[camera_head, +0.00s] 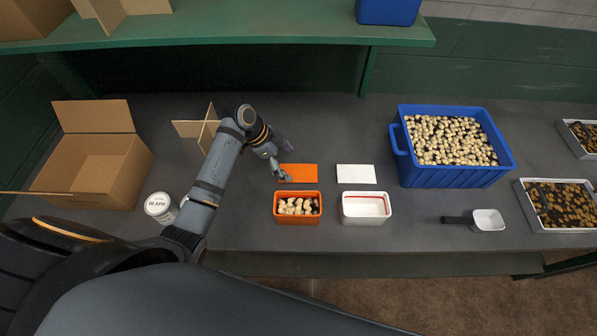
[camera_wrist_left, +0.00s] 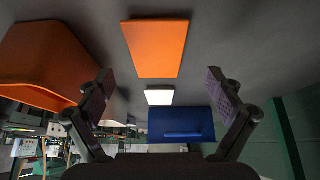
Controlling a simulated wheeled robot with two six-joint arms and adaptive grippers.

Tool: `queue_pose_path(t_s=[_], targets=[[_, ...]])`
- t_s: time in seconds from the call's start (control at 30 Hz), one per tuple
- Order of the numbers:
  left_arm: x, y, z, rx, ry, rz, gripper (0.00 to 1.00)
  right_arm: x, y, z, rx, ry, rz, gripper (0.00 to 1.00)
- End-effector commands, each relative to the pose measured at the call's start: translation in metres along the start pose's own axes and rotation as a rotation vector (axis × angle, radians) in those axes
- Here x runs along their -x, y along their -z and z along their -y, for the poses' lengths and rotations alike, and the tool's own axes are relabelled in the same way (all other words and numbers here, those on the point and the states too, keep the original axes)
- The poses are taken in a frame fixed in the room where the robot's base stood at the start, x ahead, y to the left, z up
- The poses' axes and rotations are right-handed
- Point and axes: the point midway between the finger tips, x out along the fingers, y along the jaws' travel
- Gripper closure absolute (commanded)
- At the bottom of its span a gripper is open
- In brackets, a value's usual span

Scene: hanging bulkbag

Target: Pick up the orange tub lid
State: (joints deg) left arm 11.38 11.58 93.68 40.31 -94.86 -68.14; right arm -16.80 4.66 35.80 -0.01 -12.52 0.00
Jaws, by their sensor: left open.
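The orange tub lid (camera_head: 299,173) lies flat on the grey table, just behind the orange tub (camera_head: 297,207), which holds pale round pieces. My left gripper (camera_head: 282,168) is at the lid's left end in the head view, with its fingers apart and nothing between them. In the left wrist view the lid (camera_wrist_left: 156,48) lies ahead of the two spread fingers of my left gripper (camera_wrist_left: 160,95), with a gap between them and the lid. The orange tub (camera_wrist_left: 45,65) shows at the left there. My right gripper is in neither view.
A white lid (camera_head: 356,174) and a white tub (camera_head: 366,208) stand to the right. Beyond are a blue crate (camera_head: 455,178) of pale pieces and a scoop (camera_head: 487,220). A white round container (camera_head: 160,207) and an open cardboard box (camera_head: 98,165) are at left. A green shelf (camera_head: 250,25) runs above the back.

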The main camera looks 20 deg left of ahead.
Motion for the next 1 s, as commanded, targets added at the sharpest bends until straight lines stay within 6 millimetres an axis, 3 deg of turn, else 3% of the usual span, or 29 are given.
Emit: queue_pose_path(t_s=[0.1, 0.23, 0.5, 0.83, 1.0], targets=[[-0.018, 0.003, -0.005, 0.003, -0.006, -0.001, 0.08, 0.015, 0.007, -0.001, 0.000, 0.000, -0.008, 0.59], [-0.037, 0.001, -0.003, 0.001, -0.002, -0.001, 0.08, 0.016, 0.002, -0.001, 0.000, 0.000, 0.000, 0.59], [-0.042, 0.000, -0.003, 0.000, -0.001, 0.001, 0.09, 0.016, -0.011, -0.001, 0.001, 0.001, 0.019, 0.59], [-0.042, 0.000, -0.003, 0.000, -0.001, 0.001, 0.54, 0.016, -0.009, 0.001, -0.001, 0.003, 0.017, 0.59], [-0.042, 0.000, -0.003, 0.000, -0.001, 0.001, 0.56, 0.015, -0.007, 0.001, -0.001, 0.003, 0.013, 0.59]])
